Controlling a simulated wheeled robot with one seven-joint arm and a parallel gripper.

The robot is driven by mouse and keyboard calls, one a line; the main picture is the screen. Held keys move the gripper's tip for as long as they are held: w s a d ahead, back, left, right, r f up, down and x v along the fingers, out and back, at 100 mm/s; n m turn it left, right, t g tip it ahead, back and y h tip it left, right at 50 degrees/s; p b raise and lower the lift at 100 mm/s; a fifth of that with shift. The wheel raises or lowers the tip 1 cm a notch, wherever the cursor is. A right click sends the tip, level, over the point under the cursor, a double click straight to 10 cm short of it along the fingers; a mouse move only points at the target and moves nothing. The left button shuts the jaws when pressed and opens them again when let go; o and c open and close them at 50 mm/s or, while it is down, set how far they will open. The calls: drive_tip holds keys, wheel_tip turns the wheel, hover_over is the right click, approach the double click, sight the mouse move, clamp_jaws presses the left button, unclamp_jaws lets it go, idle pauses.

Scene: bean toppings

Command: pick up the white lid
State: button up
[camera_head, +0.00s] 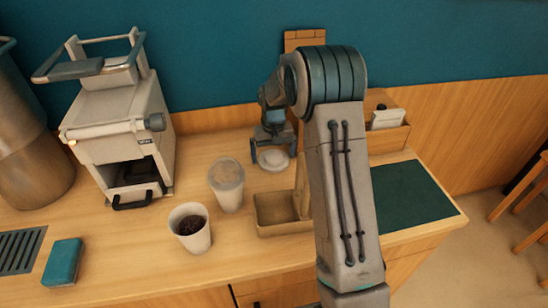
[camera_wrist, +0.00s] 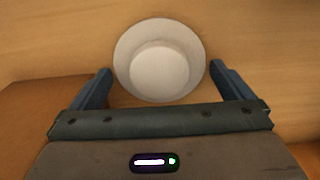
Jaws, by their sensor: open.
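The white lid (camera_head: 273,160) lies flat on the wooden counter, behind the small wooden tray. In the wrist view the round white lid (camera_wrist: 160,60) has a raised middle and sits between and just beyond the two fingers. My gripper (camera_head: 272,150) is over the lid, pointing down, with its fingers apart. In the wrist view my gripper (camera_wrist: 160,82) is open and empty, with a blue finger on each side of the lid's near part. I cannot tell its exact height over the counter.
A wooden tray (camera_head: 272,229) stands in front of the lid. A cup with dark contents (camera_head: 191,229) and a covered cup (camera_head: 227,185) stand to the left. The coffee machine (camera_head: 118,130) is further left. A wooden box (camera_head: 389,137) and a green mat (camera_head: 412,195) are right.

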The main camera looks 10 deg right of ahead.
drive_tip(key=c, duration=0.8)
drive_tip(key=shift+o, duration=0.2)
